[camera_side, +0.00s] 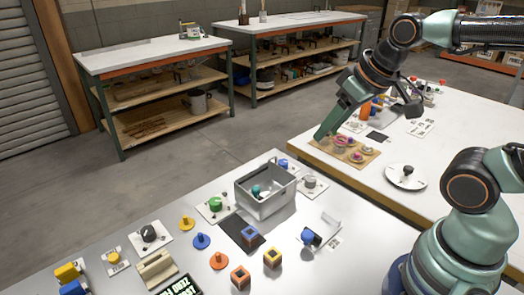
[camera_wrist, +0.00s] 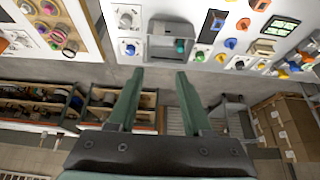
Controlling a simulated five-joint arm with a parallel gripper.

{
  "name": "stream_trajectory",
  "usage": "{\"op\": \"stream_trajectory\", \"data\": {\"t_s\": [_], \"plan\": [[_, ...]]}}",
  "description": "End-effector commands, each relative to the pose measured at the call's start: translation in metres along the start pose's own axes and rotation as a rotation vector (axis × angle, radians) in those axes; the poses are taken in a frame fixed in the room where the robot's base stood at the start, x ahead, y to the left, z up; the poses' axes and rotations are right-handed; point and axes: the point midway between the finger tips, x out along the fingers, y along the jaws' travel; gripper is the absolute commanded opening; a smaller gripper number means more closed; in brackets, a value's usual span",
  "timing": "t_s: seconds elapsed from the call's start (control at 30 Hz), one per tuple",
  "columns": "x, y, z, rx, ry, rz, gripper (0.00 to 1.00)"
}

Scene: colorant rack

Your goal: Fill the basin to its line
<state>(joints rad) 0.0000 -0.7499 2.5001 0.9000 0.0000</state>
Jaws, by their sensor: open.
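The basin (camera_side: 265,207) is a grey open-topped box on the near white table. A teal object (camera_side: 256,190) shows inside it; I cannot make out a water level or a fill line. The basin also shows at the top of the wrist view (camera_wrist: 160,50). Around it stand a green knob (camera_side: 215,204), a grey knob (camera_side: 309,181) and a blue knob (camera_side: 283,163) on white plates. My gripper (camera_side: 319,136) is raised beyond the basin, near the edge of the other white table. Its two fingers are apart and empty in the wrist view (camera_wrist: 158,72).
A wooden board (camera_side: 369,158) with pink rings lies on the other table, close to my gripper. A round white plate (camera_side: 406,182) holds a dark knob. Yellow, blue and orange pegs and several cubes crowd the near table. Shelved workbenches stand behind.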

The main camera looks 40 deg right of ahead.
Motion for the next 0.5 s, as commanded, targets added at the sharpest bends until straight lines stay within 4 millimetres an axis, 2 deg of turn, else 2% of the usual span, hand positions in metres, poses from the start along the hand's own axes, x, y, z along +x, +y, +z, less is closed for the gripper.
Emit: {"op": "stream_trajectory", "data": {"t_s": [0.03, 0.1, 0.27, 0.5], "plan": [[0.000, 0.000, 0.000, 0.000, 0.000, 0.000, 0.50], [0.000, 0.000, -0.001, 0.000, -0.001, 0.000, 0.72], [0.001, 0.003, -0.012, 0.010, -0.029, 0.005, 0.72], [0.018, 0.018, -0.056, 0.047, -0.134, 0.022, 0.72]]}}
